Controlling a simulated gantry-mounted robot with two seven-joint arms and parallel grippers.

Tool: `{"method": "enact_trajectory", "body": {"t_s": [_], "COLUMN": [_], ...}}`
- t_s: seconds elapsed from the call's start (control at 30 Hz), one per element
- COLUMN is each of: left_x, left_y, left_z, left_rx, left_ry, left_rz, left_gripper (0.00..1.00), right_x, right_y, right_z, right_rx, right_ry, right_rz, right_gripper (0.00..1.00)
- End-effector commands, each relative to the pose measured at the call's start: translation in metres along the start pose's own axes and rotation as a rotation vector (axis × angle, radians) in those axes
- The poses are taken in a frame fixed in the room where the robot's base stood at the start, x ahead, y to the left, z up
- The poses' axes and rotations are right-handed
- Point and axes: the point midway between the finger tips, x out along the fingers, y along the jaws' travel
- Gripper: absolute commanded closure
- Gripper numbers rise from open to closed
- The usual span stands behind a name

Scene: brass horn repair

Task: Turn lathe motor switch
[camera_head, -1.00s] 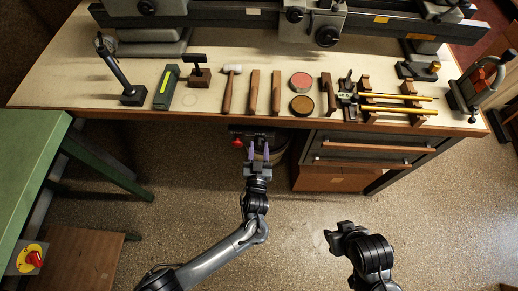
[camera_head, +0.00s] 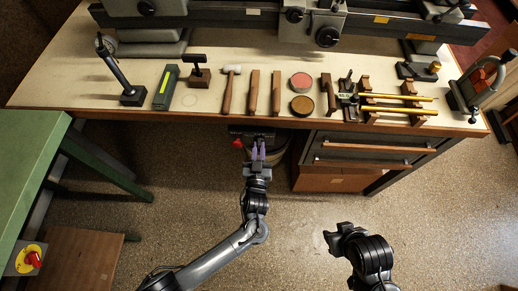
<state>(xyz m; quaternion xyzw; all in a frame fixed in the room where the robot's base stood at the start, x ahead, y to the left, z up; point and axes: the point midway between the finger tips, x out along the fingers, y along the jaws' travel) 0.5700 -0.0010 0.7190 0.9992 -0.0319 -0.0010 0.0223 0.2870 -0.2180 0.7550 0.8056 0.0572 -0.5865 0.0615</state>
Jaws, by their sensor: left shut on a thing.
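A dark switch box (camera_head: 262,134) with a red part (camera_head: 238,143) at its left end sits under the bench's front edge in the head view. I take it to be the lathe motor switch. My left gripper (camera_head: 258,148) reaches up to it from below.
The bench top (camera_head: 210,112) holds a hammer (camera_head: 230,85), wooden tools, round tins and a rack with brass rods (camera_head: 395,104). The lathe (camera_head: 310,20) stands behind. A green table (camera_head: 25,165) with a red knob on a yellow plate (camera_head: 32,258) is at left.

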Motion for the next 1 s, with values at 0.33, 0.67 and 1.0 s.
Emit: {"method": "enact_trajectory", "body": {"t_s": [0.33,0.67,1.0], "left_x": [-0.001,-0.001,0.0], "left_y": [-0.002,-0.004,-0.005], "left_z": [0.002,0.002,0.001], "left_rx": [-0.232,-0.483,-0.629], "left_ry": [0.0,0.001,0.001], "left_rz": [-0.003,-0.004,-0.002], "left_gripper": [1.0,1.0,1.0], "right_x": [0.009,0.015,0.017], "right_y": [0.001,0.001,-0.001], "right_z": [0.003,0.005,0.005], "right_rx": [-0.007,-0.004,0.002], "right_ry": [-0.001,-0.001,0.0], "right_rz": [0.005,0.003,-0.002], "right_gripper": [0.57,0.57,0.57]}}
